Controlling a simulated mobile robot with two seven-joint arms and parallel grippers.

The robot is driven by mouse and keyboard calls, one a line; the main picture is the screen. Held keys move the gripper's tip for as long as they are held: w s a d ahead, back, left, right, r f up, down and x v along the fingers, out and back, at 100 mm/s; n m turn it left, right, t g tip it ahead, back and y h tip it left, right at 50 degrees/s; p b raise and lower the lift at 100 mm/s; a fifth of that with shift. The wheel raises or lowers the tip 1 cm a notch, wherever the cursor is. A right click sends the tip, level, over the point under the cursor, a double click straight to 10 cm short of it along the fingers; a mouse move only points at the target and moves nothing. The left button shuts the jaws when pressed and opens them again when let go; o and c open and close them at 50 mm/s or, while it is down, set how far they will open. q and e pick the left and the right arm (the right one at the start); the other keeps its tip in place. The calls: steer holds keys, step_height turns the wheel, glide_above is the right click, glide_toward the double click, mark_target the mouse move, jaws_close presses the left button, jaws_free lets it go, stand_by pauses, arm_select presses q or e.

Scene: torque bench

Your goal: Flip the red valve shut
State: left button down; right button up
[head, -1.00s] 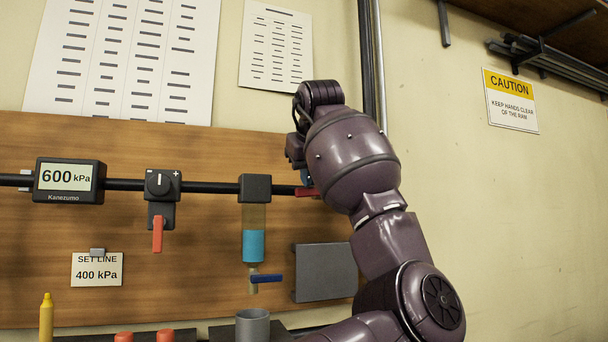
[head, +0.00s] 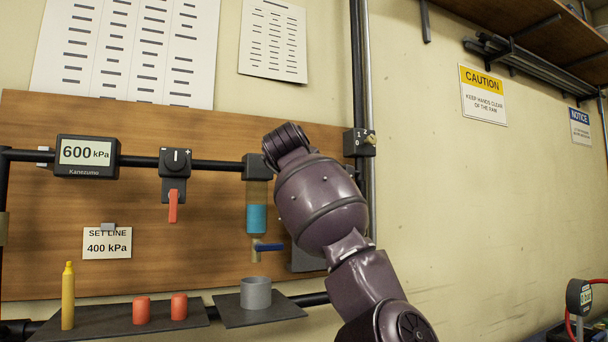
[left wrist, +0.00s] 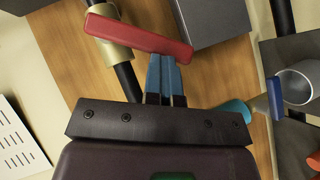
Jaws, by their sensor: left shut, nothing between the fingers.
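The red valve lever (left wrist: 140,35) shows in the left wrist view on a brass body (left wrist: 108,52) over a black pipe, and it lies crosswise to that pipe. My left gripper (left wrist: 165,65) is shut and empty, with its blue fingertips close against the lever's lower edge; I cannot tell whether they touch. In the head view my left arm hides the valve and the fingers. The gauge (head: 87,153) on the pipe reads 600 kPa, and a set line card (head: 107,243) reads 400 kPa. My right gripper is not in view.
A regulator dial (head: 175,161) has an orange-red lever (head: 173,207) hanging down. A blue-liquid tube (head: 256,219) has a blue handle (head: 269,247) above a grey cup (head: 255,293). A grey box (left wrist: 212,20) sits close by the lever.

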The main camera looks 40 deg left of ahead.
arm_select(q)
steer(key=shift+w+d+f+n+t+y+b, duration=0.1)
steer(key=shift+w+d+f+n+t+b, duration=0.2)
steer(key=shift+w+f+n+t, duration=0.35)
steer(key=shift+w+d+f+n+t+y+b, duration=0.15)
steer(key=shift+w+f+n+t+b, duration=0.25)
steer(key=shift+f+n+t, duration=0.25)
steer(key=shift+w+d+f+n+t+y+b, duration=0.1)
steer(key=shift+w+d+f+n+t+b, duration=0.2)
steer(key=shift+w+f+n+t, duration=0.35)
steer(key=shift+s+r, duration=0.1)
steer(key=shift+r, duration=0.1)
